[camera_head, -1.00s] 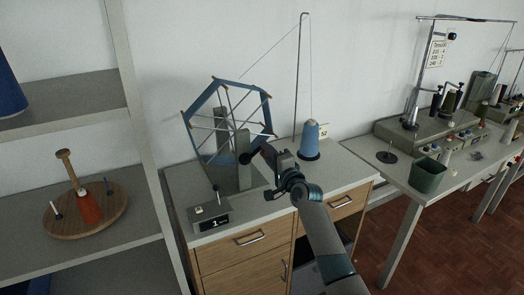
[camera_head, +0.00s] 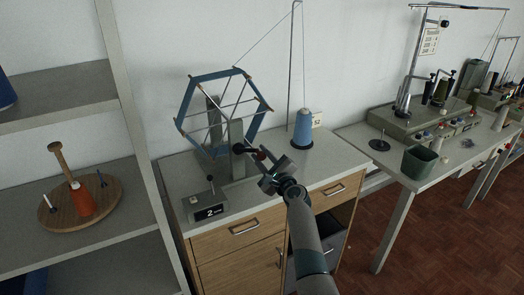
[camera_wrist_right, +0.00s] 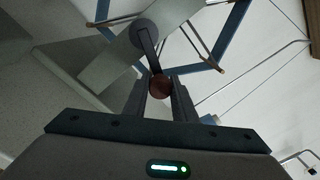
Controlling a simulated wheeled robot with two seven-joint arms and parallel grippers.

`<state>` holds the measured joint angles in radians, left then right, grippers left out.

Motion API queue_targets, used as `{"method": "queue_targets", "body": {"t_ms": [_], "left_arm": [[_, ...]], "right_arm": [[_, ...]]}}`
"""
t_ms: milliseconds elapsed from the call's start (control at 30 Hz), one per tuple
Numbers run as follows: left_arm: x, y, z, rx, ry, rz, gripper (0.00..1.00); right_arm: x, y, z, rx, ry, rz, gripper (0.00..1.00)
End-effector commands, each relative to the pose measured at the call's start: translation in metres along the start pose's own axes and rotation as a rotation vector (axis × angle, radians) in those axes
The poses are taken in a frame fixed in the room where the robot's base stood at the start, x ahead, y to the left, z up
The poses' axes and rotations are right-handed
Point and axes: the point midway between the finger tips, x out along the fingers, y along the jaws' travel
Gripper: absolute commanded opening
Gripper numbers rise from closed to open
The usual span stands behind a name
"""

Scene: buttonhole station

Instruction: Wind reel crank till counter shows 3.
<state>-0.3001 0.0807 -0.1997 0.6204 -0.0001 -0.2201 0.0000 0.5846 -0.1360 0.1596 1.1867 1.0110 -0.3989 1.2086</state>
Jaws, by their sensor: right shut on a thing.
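The blue reel (camera_head: 222,113) with spokes stands on grey posts on the cabinet top. The counter box (camera_head: 208,211) at the front left of the cabinet shows 2. My right gripper (camera_head: 264,166) is at the reel's crank, shut on its dark red knob (camera_head: 259,154). In the right wrist view the round knob (camera_wrist_right: 160,86) sits between both fingers, and the crank arm (camera_wrist_right: 149,47) runs up from it to the hub. In the head view the crank points right and slightly down from its hub. My left gripper is not in view.
A blue thread cone (camera_head: 303,129) stands right of the reel beside a tall thread rod (camera_head: 292,75). A shelf unit with a wooden disc (camera_head: 108,205) is at left. A table with a green bin (camera_head: 418,162) and machines is at right.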

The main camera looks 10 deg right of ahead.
Motion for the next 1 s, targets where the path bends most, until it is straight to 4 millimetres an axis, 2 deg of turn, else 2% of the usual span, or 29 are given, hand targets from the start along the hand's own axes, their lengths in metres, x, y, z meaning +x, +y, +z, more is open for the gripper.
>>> {"method": "queue_targets", "body": {"t_ms": [300, 800, 833, 867, 900, 1000], "left_arm": [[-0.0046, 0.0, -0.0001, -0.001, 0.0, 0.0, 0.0], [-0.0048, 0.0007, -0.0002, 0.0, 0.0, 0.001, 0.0], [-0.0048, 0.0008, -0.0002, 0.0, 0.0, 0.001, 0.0], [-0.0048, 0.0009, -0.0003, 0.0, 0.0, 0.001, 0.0], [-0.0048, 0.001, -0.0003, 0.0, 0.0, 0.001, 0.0], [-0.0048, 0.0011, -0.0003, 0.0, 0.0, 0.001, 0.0]], "right_arm": [[-0.0002, 0.0094, -0.0032, 0.148, 0.007, 0.001, 0.0], [-0.0003, 0.0108, -0.004, 0.171, 0.008, 0.0, 0.0], [-0.0003, 0.0108, -0.004, 0.171, 0.008, 0.0, 0.29], [-0.0003, 0.0108, -0.004, 0.171, 0.008, 0.0, 0.36], [-0.0003, 0.0108, -0.004, 0.171, 0.008, 0.0, 0.43], [-0.0004, 0.0108, -0.0041, 0.171, 0.008, 0.0, 0.43]]}}
